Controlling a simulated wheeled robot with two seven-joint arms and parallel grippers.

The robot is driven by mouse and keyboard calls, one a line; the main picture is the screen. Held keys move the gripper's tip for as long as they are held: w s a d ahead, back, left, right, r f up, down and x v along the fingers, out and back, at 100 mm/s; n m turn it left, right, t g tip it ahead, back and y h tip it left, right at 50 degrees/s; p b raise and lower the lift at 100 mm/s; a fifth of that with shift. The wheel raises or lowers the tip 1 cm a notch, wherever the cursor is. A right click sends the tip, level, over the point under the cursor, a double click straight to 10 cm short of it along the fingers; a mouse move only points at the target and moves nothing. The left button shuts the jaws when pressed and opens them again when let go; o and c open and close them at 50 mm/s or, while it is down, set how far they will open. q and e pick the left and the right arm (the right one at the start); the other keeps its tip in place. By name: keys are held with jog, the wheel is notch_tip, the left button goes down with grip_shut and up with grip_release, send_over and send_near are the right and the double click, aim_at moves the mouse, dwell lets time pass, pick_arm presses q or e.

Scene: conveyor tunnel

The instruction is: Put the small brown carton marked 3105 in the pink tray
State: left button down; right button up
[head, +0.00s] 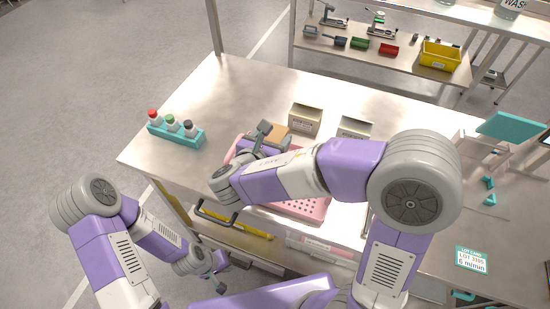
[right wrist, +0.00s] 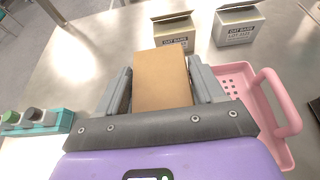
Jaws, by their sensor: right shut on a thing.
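A small plain brown carton (right wrist: 162,80) is held between the two fingers of my right gripper (right wrist: 163,88); its marking is not visible. In the head view the carton (head: 278,134) shows just past my right gripper (head: 268,137), near the far edge of the pink tray. The pink tray (head: 312,209) is largely hidden under my right arm; in the right wrist view its perforated floor and handle (right wrist: 270,85) show right of the gripper. Whether the carton is lifted is unclear. My left gripper (head: 219,284) hangs low by the table's front, away from the carton; its jaws are too small to read.
Two open-topped boxes, one brown (head: 304,120) and one whitish (head: 355,128), stand behind the tray. A teal rack (head: 176,135) with capped bottles stands at left. A lot card (head: 472,259) lies at right. The table's far left is clear.

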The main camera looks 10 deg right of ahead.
notch_tip(320, 180, down, 5)
jog(key=shift+r+b, duration=0.1)
jog(key=shift+b, duration=0.6)
notch_tip(320, 180, down, 4)
jog(key=shift+r+b, duration=0.15)
jog(key=shift+b, duration=0.5)
jog(key=shift+r, duration=0.1)
jog(key=o, duration=1.5)
